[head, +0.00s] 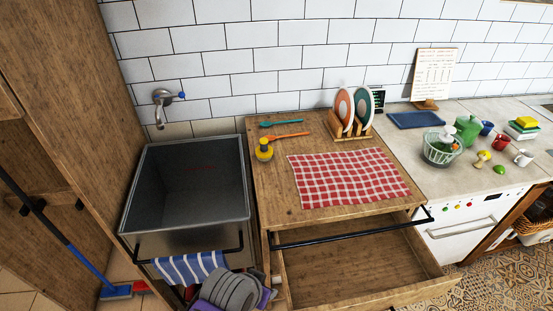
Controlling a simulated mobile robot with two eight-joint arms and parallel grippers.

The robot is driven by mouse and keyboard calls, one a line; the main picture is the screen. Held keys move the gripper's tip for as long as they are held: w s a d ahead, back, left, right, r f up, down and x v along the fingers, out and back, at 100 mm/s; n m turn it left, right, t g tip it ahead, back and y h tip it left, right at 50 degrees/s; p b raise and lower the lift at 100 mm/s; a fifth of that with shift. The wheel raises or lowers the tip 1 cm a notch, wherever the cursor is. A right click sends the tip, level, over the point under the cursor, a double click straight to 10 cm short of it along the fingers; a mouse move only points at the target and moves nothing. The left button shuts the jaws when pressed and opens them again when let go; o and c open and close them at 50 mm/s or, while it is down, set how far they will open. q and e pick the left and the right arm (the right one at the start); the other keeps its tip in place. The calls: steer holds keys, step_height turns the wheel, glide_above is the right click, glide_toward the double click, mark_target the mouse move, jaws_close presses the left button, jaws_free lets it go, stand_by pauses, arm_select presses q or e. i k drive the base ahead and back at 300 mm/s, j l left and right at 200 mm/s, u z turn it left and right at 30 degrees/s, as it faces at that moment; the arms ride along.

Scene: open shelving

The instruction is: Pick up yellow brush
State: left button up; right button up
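A small yellow round object with a dark knob on top, which looks like the yellow brush (264,151), stands on the wooden counter (277,207) near its left edge. It is just right of the sink and left of the red checked cloth. Its bristles cannot be made out. Neither of my grippers can be made out in the head view.
A deep metal sink (135,203) is at left. Teal (281,124) and orange (289,135) utensils lie behind the brush. A checked cloth (345,177) and plate rack (352,137) are to its right. An open, empty drawer (350,275) juts out below.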

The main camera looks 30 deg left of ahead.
mark_target(264, 152)
steer(key=i+u, duration=0.15)
steer(key=u, duration=0.25)
steer(key=i+u, duration=0.15)
steer(key=u, duration=0.25)
steer(key=i+l+u, duration=0.15)
steer(key=u, duration=0.25)
